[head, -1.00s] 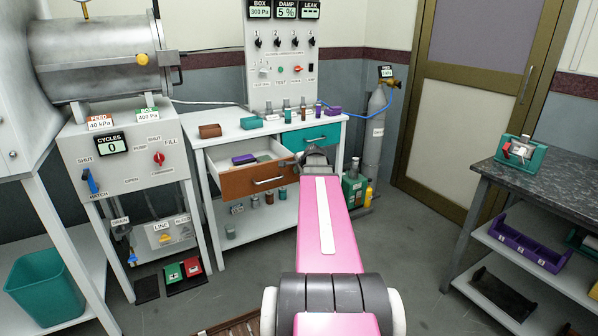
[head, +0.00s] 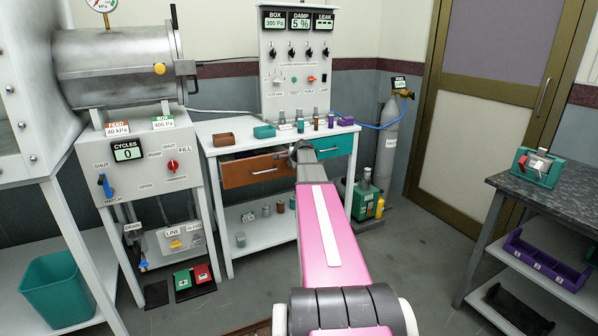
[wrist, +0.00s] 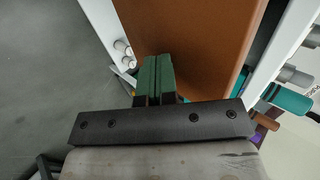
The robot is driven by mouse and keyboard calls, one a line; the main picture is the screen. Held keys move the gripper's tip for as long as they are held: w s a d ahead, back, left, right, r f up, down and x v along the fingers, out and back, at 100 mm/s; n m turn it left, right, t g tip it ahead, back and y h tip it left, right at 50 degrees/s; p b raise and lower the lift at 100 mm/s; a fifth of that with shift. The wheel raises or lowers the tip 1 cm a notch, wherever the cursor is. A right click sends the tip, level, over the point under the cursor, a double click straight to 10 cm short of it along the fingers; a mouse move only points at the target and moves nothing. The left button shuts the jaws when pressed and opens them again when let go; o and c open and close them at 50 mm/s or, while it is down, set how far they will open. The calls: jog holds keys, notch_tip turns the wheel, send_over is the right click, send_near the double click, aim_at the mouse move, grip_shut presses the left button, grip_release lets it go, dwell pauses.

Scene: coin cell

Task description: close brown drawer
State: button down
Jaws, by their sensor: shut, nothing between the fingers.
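The brown drawer (head: 255,171) is in the left of the white bench, with a silver handle on its front. My gripper (head: 299,150) is at the right end of the drawer front, partly hidden by my arm. In the wrist view, the green fingers (wrist: 157,60) are shut together and empty, pointing at the brown drawer front (wrist: 205,40). I cannot tell whether they touch it.
A teal drawer (head: 338,146) is to the right and looks closed. A brown bin (head: 224,139) and a teal bin (head: 264,132) stand on the bench top. A gas cylinder (head: 390,140) stands at the right. Jars sit on the lower shelf (head: 262,236).

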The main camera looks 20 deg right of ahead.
jog(key=w, duration=1)
jog(key=shift+w+a, duration=0.15)
jog(key=shift+w, duration=0.2)
